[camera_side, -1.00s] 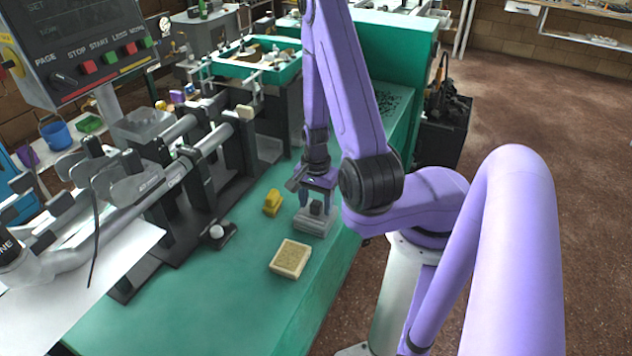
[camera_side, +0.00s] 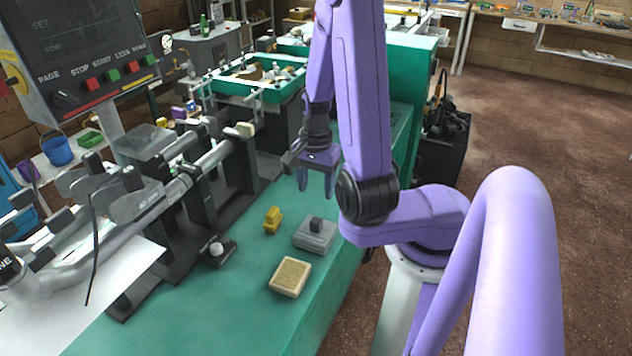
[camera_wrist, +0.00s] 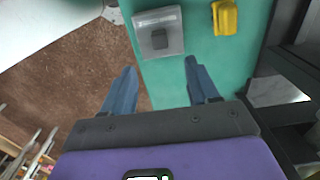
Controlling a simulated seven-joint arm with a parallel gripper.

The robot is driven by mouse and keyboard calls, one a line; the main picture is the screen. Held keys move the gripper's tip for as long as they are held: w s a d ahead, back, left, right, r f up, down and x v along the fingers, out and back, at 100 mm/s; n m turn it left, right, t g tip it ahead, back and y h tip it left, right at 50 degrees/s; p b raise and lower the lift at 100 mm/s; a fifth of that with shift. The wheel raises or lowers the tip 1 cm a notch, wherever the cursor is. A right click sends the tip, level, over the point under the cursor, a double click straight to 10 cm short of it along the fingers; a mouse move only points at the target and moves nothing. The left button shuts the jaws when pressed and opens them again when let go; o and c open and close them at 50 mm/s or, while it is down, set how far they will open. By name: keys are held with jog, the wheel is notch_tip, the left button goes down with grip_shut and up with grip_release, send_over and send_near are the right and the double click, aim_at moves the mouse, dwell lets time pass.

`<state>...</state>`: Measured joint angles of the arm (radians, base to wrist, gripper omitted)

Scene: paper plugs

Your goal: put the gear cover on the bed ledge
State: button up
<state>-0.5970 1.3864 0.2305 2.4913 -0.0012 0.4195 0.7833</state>
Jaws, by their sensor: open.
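The gear cover (camera_side: 313,241) is a grey, partly see-through box with a dark knob on top. It lies flat on the green bed ledge (camera_side: 240,310), near the ledge's right edge, between a yellow piece and my arm.
A yellow piece (camera_side: 272,219) stands left of the cover, and a tan block (camera_side: 290,277) lies in front of it. The machine's dark rails and grey bars (camera_side: 190,180) rise on the left. The front of the ledge is bare.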

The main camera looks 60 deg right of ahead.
jog(key=w+a+r+n, duration=0.3)
jog(key=a+n, duration=0.2)
jog(key=n, duration=0.4)
jog(key=w+a+r+n, duration=0.35)
jog(key=a+n, duration=0.25)
jog(key=n, duration=0.2)
jog(key=s+a+r+n, duration=0.1)
jog(key=s+r+n, duration=0.1)
jog(key=s+n, duration=0.4)
jog(key=s+a+r+n, duration=0.1)
jog(key=s+r+n, duration=0.1)
jog(key=s+n, duration=0.5)
jog(key=s, duration=0.4)
jog(key=shift+a+n, duration=0.3)
jog(key=shift+a, duration=0.1)
